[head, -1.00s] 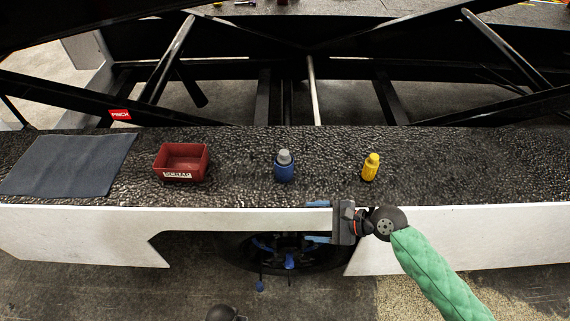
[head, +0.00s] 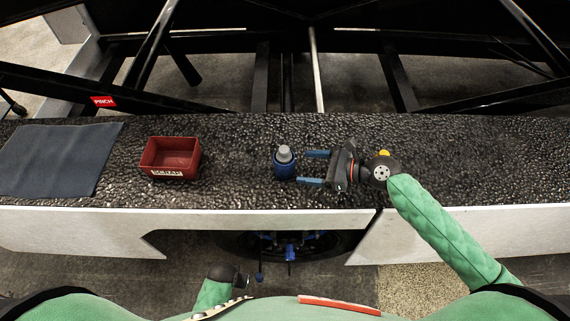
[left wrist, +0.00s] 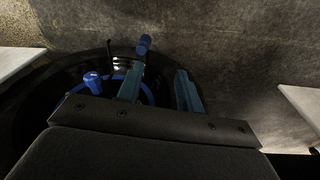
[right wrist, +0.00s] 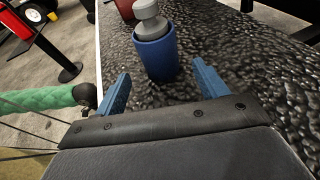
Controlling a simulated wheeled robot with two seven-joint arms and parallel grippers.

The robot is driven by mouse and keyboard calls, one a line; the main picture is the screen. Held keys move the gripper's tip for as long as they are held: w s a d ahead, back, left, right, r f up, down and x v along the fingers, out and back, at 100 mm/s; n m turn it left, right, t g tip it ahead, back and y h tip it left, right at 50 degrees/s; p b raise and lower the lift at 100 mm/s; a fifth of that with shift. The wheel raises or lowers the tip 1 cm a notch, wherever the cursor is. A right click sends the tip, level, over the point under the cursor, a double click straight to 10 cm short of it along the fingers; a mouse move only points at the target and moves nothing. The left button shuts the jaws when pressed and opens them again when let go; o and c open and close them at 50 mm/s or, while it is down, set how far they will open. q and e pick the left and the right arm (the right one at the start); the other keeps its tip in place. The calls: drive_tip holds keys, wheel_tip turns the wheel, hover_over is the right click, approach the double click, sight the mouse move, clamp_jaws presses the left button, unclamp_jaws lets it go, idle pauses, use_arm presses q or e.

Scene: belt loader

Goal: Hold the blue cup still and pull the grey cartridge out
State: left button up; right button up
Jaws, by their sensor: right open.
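The blue cup (head: 284,170) stands upright on the black textured surface, with the grey cartridge (head: 284,153) sticking out of its top. My right gripper (head: 316,168) is open, its two blue fingers pointing left toward the cup, with the tips close to the cup's right side. In the right wrist view the cup (right wrist: 156,56) and cartridge (right wrist: 149,17) are ahead of the open fingers (right wrist: 160,90), and nothing is between the fingers. In the left wrist view my left gripper (left wrist: 158,86) has its fingers apart and empty, pointing at the floor and a wheel below the ledge.
A red box (head: 171,175) stands left of the cup, and a dark mat (head: 55,160) lies farther left. A yellow bottle (head: 384,154) is mostly hidden behind my right wrist. A white panel (head: 250,219) edges the front. The surface between box and cup is clear.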

sight(288, 165)
drive_tip(key=shift+b+x, duration=0.4)
drive_tip(key=shift+x, duration=1.1)
use_arm(q)
wheel_tip(288, 165, up, 4)
use_arm(e)
drive_tip(key=shift+w+a, duration=0.1)
drive_tip(key=shift+a, duration=0.05)
drive_tip(key=shift+w+a+f+p, duration=0.1)
drive_tip(key=shift+a+p, duration=0.3)
drive_tip(key=shift+p, duration=0.15)
drive_tip(key=shift+a+f, duration=0.1)
drive_tip(key=shift+a, duration=0.15)
drive_tip(key=shift+w+a+p, duration=0.1)
drive_tip(key=shift+a+p, duration=0.05)
drive_tip(key=shift+p, duration=0.2)
drive_tip(key=shift+w+a+f+p, duration=0.2)
drive_tip(key=shift+a+p, duration=0.2)
drive_tip(key=shift+a, duration=0.15)
use_arm(q)
wheel_tip(288, 165, down, 11)
drive_tip(key=s+a, duration=0.1)
drive_tip(key=s, duration=0.1)
drive_tip(key=shift+a+r, duration=0.15)
use_arm(e)
drive_tip(key=shift+w+a+f, duration=0.1)
drive_tip(key=shift+a+f, duration=0.1)
drive_tip(key=shift+a, duration=0.15)
